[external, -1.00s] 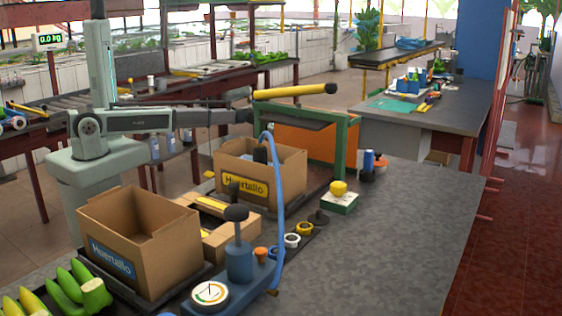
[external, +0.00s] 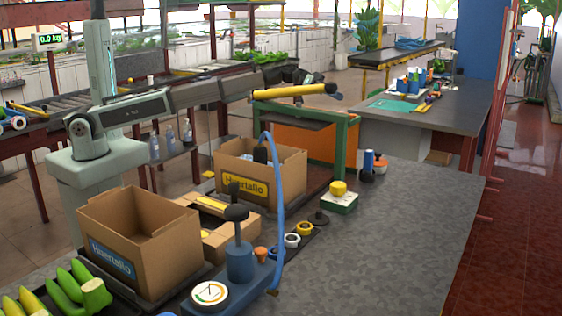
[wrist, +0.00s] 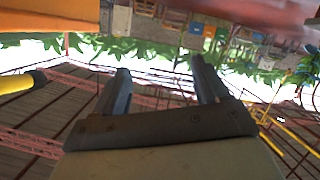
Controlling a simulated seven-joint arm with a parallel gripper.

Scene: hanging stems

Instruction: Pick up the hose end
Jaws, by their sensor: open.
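A blue hose (external: 279,205) arches up in front of the rear cardboard box and hangs down on its right. Its lower end, with a small brass-coloured tip (external: 272,292), is beside the blue pump base; I cannot tell whether it touches the base. My gripper (external: 318,78) is high and far behind the hose, close to the tip of a yellow bar (external: 295,90). In the wrist view, its two fingers (wrist: 160,70) are apart with nothing between them. The hose does not show clearly in the wrist view.
The green frame (external: 341,145) carries the yellow bar below my forearm. Cardboard boxes (external: 138,245) and a blue pump (external: 240,262) stand left of the hose. Small jars (external: 292,240) stand to its right. The grey tabletop (external: 390,250) farther right is clear.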

